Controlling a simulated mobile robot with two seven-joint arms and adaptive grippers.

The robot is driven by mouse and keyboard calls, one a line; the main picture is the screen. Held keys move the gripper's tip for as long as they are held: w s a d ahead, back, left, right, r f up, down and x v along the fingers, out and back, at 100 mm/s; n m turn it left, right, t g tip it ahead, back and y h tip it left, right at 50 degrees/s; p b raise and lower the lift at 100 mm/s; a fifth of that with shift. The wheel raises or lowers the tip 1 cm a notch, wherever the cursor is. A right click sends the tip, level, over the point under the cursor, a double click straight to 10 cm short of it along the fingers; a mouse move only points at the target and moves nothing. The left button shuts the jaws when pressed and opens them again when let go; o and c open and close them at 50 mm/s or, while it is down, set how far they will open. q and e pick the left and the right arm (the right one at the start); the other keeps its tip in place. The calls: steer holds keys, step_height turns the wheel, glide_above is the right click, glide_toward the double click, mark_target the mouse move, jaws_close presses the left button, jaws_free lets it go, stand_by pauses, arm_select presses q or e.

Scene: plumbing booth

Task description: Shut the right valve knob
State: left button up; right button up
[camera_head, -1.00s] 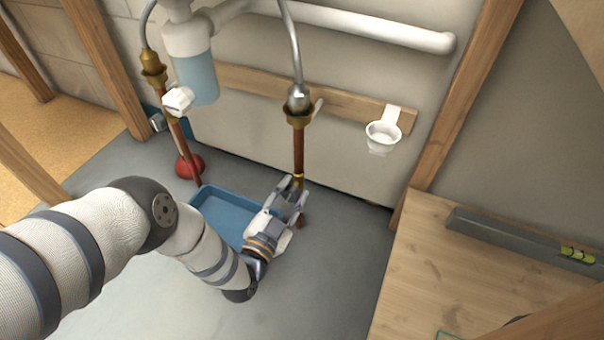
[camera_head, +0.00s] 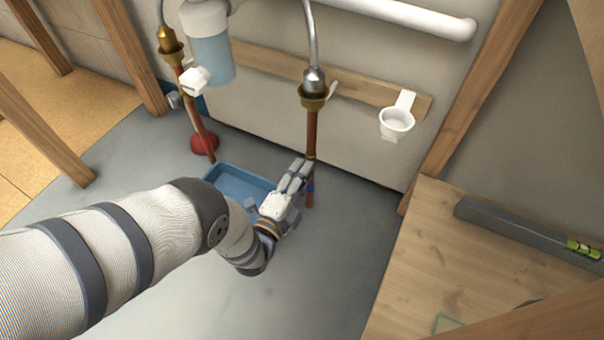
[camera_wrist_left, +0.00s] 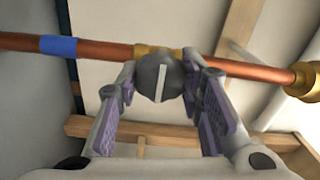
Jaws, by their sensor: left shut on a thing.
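The right valve knob (camera_wrist_left: 160,77) is a dark round knob with a pale line across its face, in the wrist view. It sits on a brass fitting of the right copper pipe (camera_head: 311,135), which runs sideways in the wrist view (camera_wrist_left: 235,70). The pale line stands nearly upright there, across the pipe. My left gripper (camera_wrist_left: 162,92) has one finger on each side of the knob and is shut on it. In the head view my left gripper (camera_head: 299,178) is at the lower part of this pipe and hides the knob. My right gripper is not in view.
A blue tray (camera_head: 228,178) lies on the floor behind and left of the gripper. The left copper pipe (camera_head: 198,115) has a red part (camera_head: 204,143) near its foot. A white cup holder (camera_head: 397,122) is on the wall rail. A wooden board (camera_head: 430,240) with a spirit level (camera_head: 520,228) is at right.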

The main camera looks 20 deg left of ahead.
arm_select(q)
steer(key=m, duration=0.4)
steer(key=shift+s, duration=0.1)
steer(key=shift+d+m, duration=0.1)
steer(key=shift+m, duration=0.2)
steer(key=shift+s+d+f, duration=0.1)
steer(key=shift+d+f, duration=0.05)
steer(key=o, duration=1.2)
steer(key=shift+c, duration=0.2)
steer(key=s+a, duration=0.2)
steer(key=s, duration=0.9)
steer(key=shift+s+a, duration=0.2)
steer(key=shift+s, duration=0.1)
